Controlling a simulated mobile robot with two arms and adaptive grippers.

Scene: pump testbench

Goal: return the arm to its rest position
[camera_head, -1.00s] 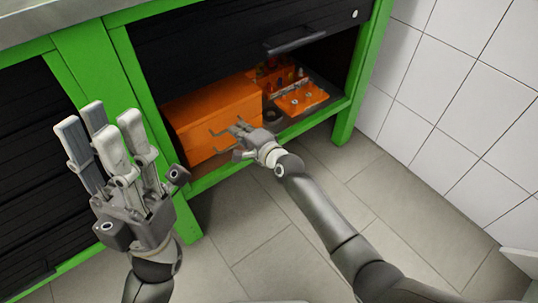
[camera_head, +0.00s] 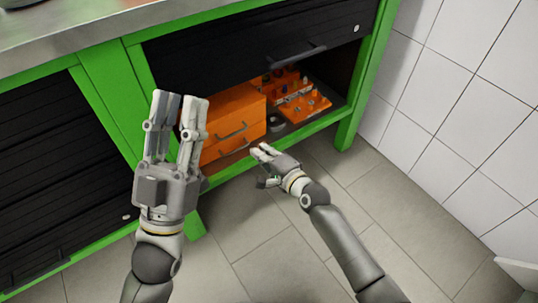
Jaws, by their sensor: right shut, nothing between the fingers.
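My right arm (camera_head: 335,235) reaches up from the bottom right. Its gripper (camera_head: 259,149) is shut and empty, in front of the lower right corner of the orange drawer box (camera_head: 240,105). I cannot tell if its tips touch the box. My left gripper (camera_head: 181,98) points up in the left half of the view, with a gap between its fingers and nothing held. It hides the left part of the drawer box.
The green-framed bench (camera_head: 357,110) has a dark, partly raised shutter (camera_head: 215,55) over an open compartment. An orange tray (camera_head: 305,107) with small parts stands inside, right of the box. A white tiled wall (camera_head: 430,100) is at right. The floor (camera_head: 270,245) is clear.

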